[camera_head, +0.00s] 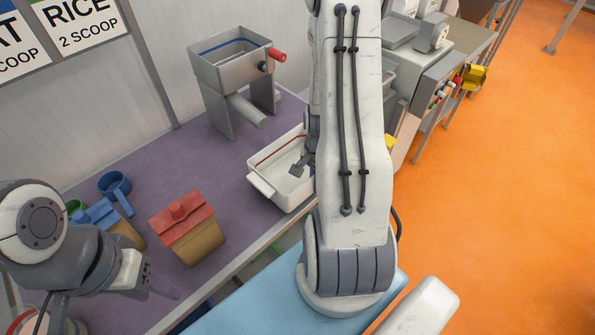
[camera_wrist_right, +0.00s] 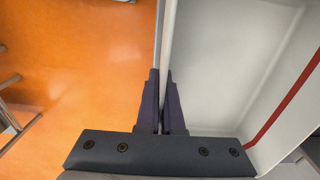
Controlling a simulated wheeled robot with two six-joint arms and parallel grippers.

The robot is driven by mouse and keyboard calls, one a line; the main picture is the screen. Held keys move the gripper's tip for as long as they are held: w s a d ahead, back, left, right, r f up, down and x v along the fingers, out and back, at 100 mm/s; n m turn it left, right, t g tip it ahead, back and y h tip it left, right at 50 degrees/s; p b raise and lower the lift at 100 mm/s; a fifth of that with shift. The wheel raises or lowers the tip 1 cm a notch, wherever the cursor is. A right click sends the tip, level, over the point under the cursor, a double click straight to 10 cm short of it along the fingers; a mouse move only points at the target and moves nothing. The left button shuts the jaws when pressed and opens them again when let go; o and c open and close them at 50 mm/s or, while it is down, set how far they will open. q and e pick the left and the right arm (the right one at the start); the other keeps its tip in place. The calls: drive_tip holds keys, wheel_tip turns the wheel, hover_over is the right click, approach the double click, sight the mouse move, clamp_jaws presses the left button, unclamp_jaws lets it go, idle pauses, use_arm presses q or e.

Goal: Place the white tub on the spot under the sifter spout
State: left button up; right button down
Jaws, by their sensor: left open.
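The white tub (camera_head: 285,195) is at the table's right edge, below and right of the sifter spout (camera_head: 247,111) in the head view. A red line runs along its inner wall. My right arm hides its right part. In the right wrist view, my right gripper (camera_wrist_right: 162,100) has a finger on each side of the tub's wall and is shut on it. I cannot tell whether the tub touches the table. The grey sifter (camera_head: 232,66) stands at the back on two side plates, with its spout sloping down. My left gripper (camera_head: 145,278) is open and empty at the lower left.
A tan container with a red lid (camera_head: 188,222), a blue scoop (camera_head: 114,186) and another blue-topped container (camera_head: 100,217) stand on the purple table (camera_head: 180,150) at left. Grey machinery (camera_head: 425,70) stands at right. The table below the spout looks clear.

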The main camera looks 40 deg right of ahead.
sight(305, 175)
drive_tip(key=w+p, duration=0.1)
drive_tip(key=w, duration=0.3)
drive_tip(key=shift+a, duration=0.2)
drive_tip(key=w+p, duration=0.1)
drive_tip(key=w, duration=0.2)
drive_tip(key=shift+a+r, duration=0.1)
drive_tip(key=shift+a, duration=0.05)
drive_tip(key=shift+f, duration=0.9)
drive_tip(key=shift+f, duration=0.1)
drive_tip(key=c, duration=1.1)
unclamp_jaws()
drive_tip(key=shift+o, duration=0.2)
